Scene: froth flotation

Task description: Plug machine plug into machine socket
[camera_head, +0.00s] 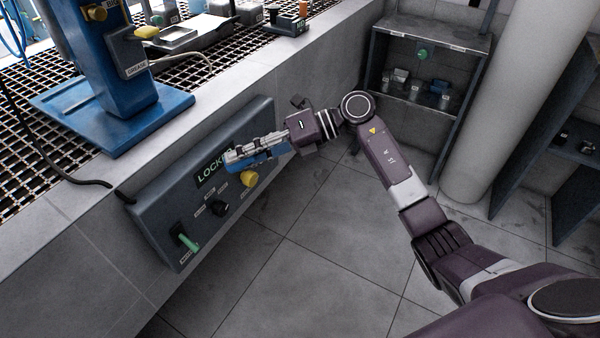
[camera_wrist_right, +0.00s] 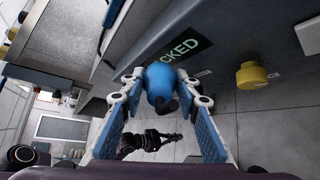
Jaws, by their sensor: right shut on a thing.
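My right gripper (camera_head: 232,158) is in front of the grey control panel, near its lit display reading "LOCK…". In the right wrist view the gripper (camera_wrist_right: 160,86) is shut on a rounded blue body with a black end, which looks like the machine plug (camera_wrist_right: 159,78). In the head view I cannot separate the plug from the blue finger pads. The panel carries a round black fitting (camera_head: 218,208), possibly the machine socket; its small labels are unreadable. A dark jointed shape (camera_wrist_right: 148,141) in the wrist view may be my left arm; its jaws are unclear.
The panel (camera_head: 160,205) also has a yellow knob (camera_head: 249,179) and a green-handled switch (camera_head: 188,241). A blue machine (camera_head: 120,70) stands on the grating above, with a black cable (camera_head: 62,176) over the ledge. A shelf (camera_head: 440,45) stands at the back. The tiled floor is clear.

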